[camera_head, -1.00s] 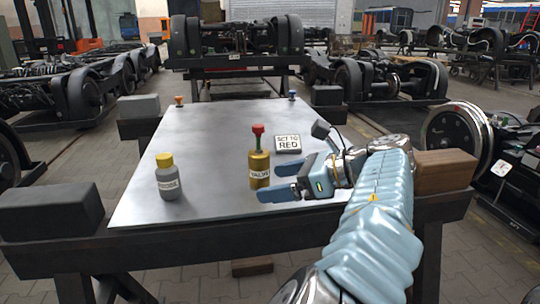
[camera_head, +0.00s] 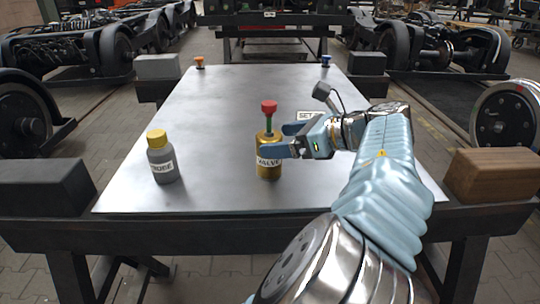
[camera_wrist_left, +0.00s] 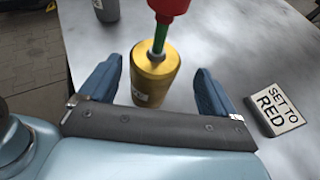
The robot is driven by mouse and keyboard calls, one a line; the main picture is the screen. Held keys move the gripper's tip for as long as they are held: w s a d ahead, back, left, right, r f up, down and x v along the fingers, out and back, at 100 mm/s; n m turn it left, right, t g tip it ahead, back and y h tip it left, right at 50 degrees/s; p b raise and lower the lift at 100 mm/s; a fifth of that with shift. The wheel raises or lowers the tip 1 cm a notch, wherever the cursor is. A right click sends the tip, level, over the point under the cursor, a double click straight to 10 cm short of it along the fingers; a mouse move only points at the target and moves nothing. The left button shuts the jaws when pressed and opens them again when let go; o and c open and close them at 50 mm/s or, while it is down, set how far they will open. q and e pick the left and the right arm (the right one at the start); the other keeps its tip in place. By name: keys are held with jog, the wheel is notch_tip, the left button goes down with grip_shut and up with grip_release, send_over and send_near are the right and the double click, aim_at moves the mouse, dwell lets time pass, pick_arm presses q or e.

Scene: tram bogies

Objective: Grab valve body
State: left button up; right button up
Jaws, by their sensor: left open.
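The valve body (camera_head: 268,170) is a gold cylinder with a VALVE label, a green stem and a red knob (camera_head: 269,107). It stands upright on the grey metal table top. In the left wrist view the valve body (camera_wrist_left: 155,77) is between my fingertips, with a visible gap to each finger. My left gripper (camera_head: 286,138) is open, its blue fingers pointing left at the valve body; the near finger hides part of it. The gripper also shows in the left wrist view (camera_wrist_left: 158,82). My right gripper is not in view.
A grey bottle with a yellow cap (camera_head: 163,160) stands to the left. A "SET TO RED" plate (camera_wrist_left: 274,109) lies beside my gripper, partly hidden in the head view. A wooden block (camera_head: 492,174) is at the right.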

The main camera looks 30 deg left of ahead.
pick_arm(q)
jog(key=x, duration=0.4)
jog(key=shift+s+a+f, duration=0.1)
jog(key=shift+s+f, duration=0.3)
jog(key=shift+a+f, duration=0.15)
jog(key=shift+a, duration=0.35)
jog(key=c, duration=1.1)
jog(key=shift+c, duration=0.2)
